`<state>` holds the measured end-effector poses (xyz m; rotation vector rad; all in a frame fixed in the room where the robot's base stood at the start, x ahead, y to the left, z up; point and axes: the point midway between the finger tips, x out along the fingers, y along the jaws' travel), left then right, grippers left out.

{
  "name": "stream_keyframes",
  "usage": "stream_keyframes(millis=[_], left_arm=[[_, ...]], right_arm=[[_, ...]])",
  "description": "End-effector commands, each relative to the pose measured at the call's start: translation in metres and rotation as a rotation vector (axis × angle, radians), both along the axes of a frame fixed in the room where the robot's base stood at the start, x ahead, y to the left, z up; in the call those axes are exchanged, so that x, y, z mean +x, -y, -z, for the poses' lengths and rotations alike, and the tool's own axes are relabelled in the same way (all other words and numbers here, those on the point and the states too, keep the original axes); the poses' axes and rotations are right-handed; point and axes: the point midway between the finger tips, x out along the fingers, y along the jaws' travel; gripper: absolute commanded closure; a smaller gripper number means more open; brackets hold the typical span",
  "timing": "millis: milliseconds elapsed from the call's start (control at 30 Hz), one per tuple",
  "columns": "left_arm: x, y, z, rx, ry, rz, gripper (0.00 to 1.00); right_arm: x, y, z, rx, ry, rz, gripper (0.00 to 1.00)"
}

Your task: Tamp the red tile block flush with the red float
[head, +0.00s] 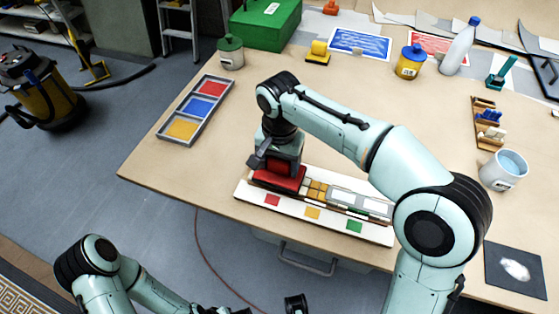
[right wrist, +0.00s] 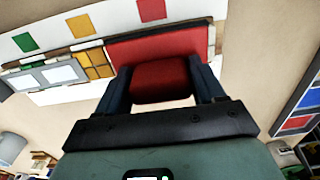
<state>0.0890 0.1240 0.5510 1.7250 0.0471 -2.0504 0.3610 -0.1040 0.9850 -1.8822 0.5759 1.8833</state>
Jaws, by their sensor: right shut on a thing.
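My right gripper (head: 276,168) is shut on the red handle of the red float (head: 279,181). The right wrist view shows the handle (right wrist: 161,80) between the two fingers and the flat red float plate (right wrist: 150,46) beyond it. The float is over the left end of the white mosaic panel (head: 333,220); I cannot tell whether it presses on it. No red tile block shows; that end is covered by the float. Next to it sits a yellow tile block (head: 317,189). My left arm is at the bottom left; its jaws cannot be made out.
A tray with red, blue and yellow compartments (head: 196,111) lies at the table's left. A white cup (head: 503,170) and a dark mat (head: 515,270) are at the right. The table middle behind my right arm is clear.

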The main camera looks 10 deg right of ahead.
Motion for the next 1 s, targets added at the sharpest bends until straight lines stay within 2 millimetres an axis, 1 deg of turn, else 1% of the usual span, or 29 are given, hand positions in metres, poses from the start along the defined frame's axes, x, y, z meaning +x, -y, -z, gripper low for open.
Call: stream_keyframes(millis=[1000], left_arm=[[-0.002,0.000,0.007,0.000,-0.003,0.000,0.57]], right_arm=[[0.000,0.000,0.013,0.000,0.000,0.000,0.56]])
